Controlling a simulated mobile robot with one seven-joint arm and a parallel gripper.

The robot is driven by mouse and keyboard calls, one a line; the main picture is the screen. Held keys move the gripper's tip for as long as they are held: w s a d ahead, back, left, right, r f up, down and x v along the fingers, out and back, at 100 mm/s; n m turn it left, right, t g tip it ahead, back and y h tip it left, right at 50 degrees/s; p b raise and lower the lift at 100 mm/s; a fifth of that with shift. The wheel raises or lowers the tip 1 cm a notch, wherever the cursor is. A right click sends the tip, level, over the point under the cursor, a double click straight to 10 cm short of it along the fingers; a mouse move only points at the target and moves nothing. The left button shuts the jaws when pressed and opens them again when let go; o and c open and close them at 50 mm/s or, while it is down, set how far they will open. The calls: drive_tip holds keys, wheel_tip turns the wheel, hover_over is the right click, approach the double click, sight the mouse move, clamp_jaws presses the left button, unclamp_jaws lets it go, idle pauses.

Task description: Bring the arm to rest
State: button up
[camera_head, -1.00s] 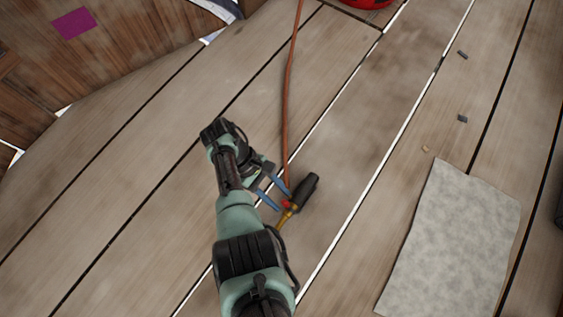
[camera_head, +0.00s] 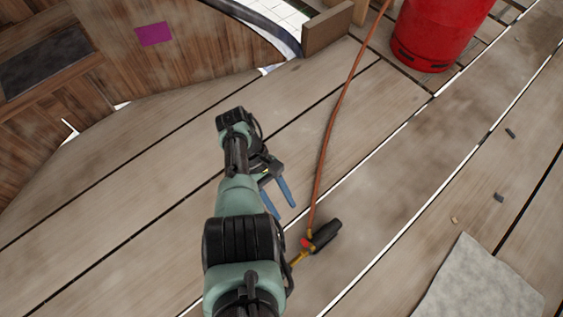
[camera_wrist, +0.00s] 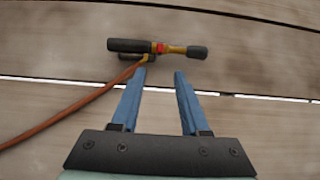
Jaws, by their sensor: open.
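My gripper (camera_head: 279,199) has two blue fingers that stand apart with nothing between them. In the wrist view the open fingers (camera_wrist: 159,78) point toward a torch (camera_wrist: 160,48) with a black handle, a yellow neck and a red part. The torch lies on the planks just beyond the fingertips in that view, apart from them. In the head view the torch (camera_head: 318,240) lies right of and below my gripper, its yellow end partly hidden by my arm. An orange hose (camera_head: 327,140) runs from it toward the top.
A red gas cylinder (camera_head: 432,35) stands at the upper right. A grey mat (camera_head: 480,285) lies at the lower right, with small scraps (camera_head: 499,197) near it. A curved wooden wall (camera_head: 130,65) with a purple patch is at the upper left. Plank floor between is mostly clear.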

drive_tip(key=shift+w, duration=0.1)
drive_tip(key=w+r+m+t+y+p, duration=0.25)
drive_tip(key=w+r+t+p, duration=0.7)
drive_tip(key=w+r, duration=1.05)
drive_tip(key=w+r+m+t+p, duration=0.1)
drive_tip(key=w+r+t+p, duration=0.15)
drive_tip(key=r, duration=0.75)
drive_tip(key=w+r+m+t+p, duration=0.15)
drive_tip(key=r+t, duration=0.25)
drive_tip(key=r, duration=0.6)
drive_tip(key=w+r+t+p, duration=0.2)
drive_tip(key=w+r+t, duration=0.1)
drive_tip(key=r, duration=0.7)
drive_tip(key=s+r+m+t+p, duration=0.1)
drive_tip(key=s+r+t+p, duration=0.2)
drive_tip(key=r, duration=1)
drive_tip(key=s+r+m+t+p, duration=0.15)
drive_tip(key=s+r+t, duration=0.25)
drive_tip(key=r, duration=0.8)
drive_tip(key=s+a+r+t+y+p, duration=0.15)
drive_tip(key=s+r+t+p, duration=0.55)
drive_tip(key=s+r, duration=1.55)
wheel_tip(320, 180, up, 38)
drive_tip(key=w+p, duration=0.2)
drive_tip(key=p, duration=3.4)
drive_tip(key=shift+w+d+f+t+y, duration=0.2)
drive_tip(key=shift+w+t+y, duration=0.1)
drive_tip(key=shift+y, duration=0.1)
